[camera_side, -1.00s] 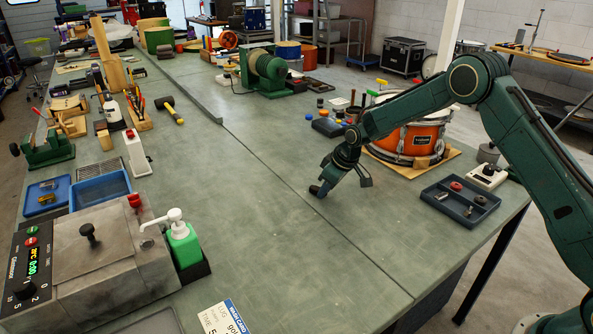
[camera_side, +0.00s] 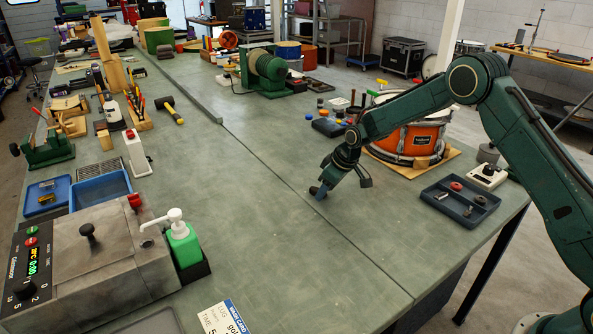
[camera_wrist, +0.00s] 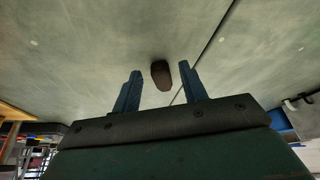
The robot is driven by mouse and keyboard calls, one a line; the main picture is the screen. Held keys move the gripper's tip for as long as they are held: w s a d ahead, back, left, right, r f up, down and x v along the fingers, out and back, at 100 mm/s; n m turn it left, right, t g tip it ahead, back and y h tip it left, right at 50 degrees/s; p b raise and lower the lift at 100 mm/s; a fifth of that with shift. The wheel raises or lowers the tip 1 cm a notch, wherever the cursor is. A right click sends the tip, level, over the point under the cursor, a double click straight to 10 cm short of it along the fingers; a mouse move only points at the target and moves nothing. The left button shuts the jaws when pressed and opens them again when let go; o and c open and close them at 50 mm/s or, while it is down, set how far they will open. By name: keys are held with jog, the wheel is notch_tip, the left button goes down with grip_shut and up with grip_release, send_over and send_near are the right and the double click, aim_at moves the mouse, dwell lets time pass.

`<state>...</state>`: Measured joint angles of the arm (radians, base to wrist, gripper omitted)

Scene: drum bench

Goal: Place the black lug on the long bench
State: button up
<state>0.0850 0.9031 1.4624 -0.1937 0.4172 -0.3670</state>
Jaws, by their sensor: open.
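The black lug (camera_wrist: 161,76) shows in the wrist view as a small dark rounded piece on the green bench top. It sits between the two blue fingertips, with a gap on each side. In the side view the lug (camera_side: 314,190) is a small dark shape at the left of my fingertips, partly hidden by them. My gripper (camera_side: 321,190) is open and low over the middle of the long bench (camera_side: 255,215), pointing down. Whether the lug lies flat or stands is hard to tell.
A grey tray (camera_side: 441,206) with small parts and an orange drum (camera_side: 408,140) stand right of my gripper. A green soap bottle (camera_side: 184,245) and a grey machine (camera_side: 100,255) are at the front left. The bench around the gripper is clear.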

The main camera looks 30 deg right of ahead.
jog(key=v, duration=1.2)
jog(key=shift+s, duration=0.1)
dwell(0.4)
jog(key=s+a+r+m+t+h, duration=0.1)
jog(key=s+a+r+m, duration=0.1)
jog(key=s+r, duration=1.5)
jog(key=s+f+m, duration=0.1)
jog(key=s+m, duration=0.1)
jog(key=s, duration=2)
jog(key=shift+s+a+f+t+h, duration=0.2)
jog(key=shift+t+h, duration=0.1)
jog(key=shift+h, duration=0.1)
